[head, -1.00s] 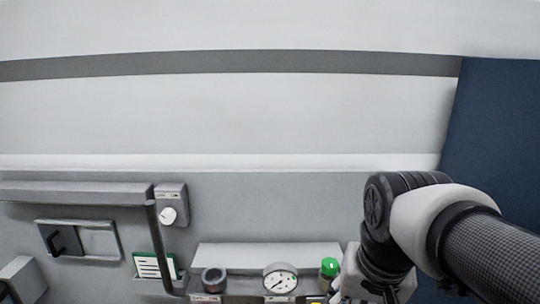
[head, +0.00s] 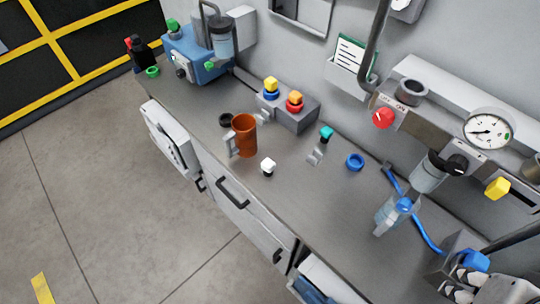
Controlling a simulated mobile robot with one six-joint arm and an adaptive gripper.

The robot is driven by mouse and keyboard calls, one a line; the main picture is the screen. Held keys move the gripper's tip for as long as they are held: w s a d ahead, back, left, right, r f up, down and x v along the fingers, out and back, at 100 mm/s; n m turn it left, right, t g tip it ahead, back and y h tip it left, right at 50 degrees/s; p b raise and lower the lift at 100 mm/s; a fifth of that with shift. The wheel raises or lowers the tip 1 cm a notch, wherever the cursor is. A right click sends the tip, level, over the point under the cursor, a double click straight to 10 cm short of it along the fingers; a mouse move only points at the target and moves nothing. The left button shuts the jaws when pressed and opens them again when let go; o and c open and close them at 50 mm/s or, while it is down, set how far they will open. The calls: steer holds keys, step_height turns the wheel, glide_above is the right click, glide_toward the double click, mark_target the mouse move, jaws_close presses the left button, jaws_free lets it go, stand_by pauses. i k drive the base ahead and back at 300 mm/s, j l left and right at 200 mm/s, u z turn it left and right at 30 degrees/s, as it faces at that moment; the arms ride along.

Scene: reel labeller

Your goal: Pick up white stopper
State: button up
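The white stopper (head: 268,165) stands on the grey worktop (head: 300,205) near its front edge, in the middle of the head view. It has a white block-shaped top and a dark lower part. It is just right of and in front of a brown mug (head: 245,136), with a small gap between them. What looks like part of my gripper (head: 462,284) shows at the bottom right corner, far to the right of the stopper. It is cut off by the frame, and its opening cannot be made out.
A grey box with yellow and orange-red knobs (head: 294,103) stands behind the stopper. A teal-topped stopper (head: 326,132), a blue ring (head: 355,162), a clear bottle (head: 392,214) and a blue hose (head: 428,236) are to the right. Front worktop right of the stopper is clear.

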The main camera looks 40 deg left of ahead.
mark_target(268, 164)
steer(key=u, duration=1.85)
